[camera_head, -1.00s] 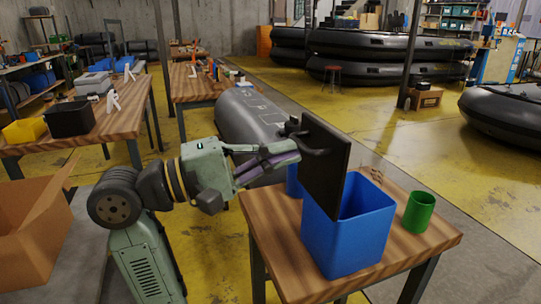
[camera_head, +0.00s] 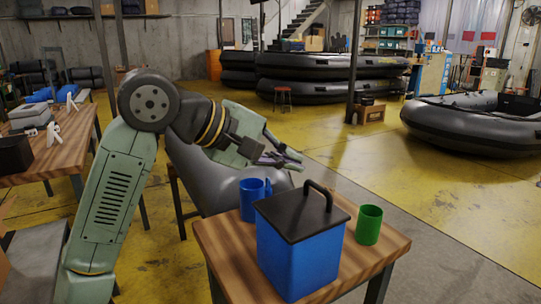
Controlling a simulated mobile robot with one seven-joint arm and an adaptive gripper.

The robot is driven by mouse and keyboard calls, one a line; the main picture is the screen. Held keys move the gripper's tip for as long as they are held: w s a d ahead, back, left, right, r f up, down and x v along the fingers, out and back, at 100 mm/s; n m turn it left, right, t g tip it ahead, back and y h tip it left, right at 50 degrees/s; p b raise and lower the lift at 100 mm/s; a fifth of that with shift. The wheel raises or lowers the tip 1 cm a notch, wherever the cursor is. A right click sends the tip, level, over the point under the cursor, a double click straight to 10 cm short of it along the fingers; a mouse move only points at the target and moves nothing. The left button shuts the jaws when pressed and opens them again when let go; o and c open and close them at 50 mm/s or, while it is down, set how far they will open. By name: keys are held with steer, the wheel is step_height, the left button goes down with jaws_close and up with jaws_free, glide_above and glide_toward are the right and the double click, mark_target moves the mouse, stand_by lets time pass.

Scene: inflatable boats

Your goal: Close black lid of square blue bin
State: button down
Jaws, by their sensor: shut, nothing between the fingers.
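The square blue bin (camera_head: 299,262) stands on the small wooden table in front of me. Its black lid (camera_head: 301,215) lies flat over the bin's top, with the black handle (camera_head: 319,192) sticking up at the right. The bin's inside is hidden under the lid. My gripper (camera_head: 288,160) is above and behind the lid, apart from it, with its fingers shut and empty, pointing right.
A blue mug (camera_head: 254,200) stands behind the bin at the left, below my gripper. A green cup (camera_head: 368,225) stands to the right of the bin. The wooden table (camera_head: 222,249) has bare room at its left and right front. A large grey inflatable tube lies behind the table.

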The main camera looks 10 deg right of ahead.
mark_target(311, 203)
steer(key=shift+g+y, duration=0.3)
steer(key=shift+y, duration=0.6)
steer(key=x, duration=0.4)
steer(key=shift+w+d+r, duration=0.1)
steer(key=shift+d+r, duration=0.05)
steer(key=shift+r, duration=0.05)
steer(key=shift+b+x, duration=1.05)
steer(key=shift+x, duration=0.45)
steer(key=shift+f, duration=0.1)
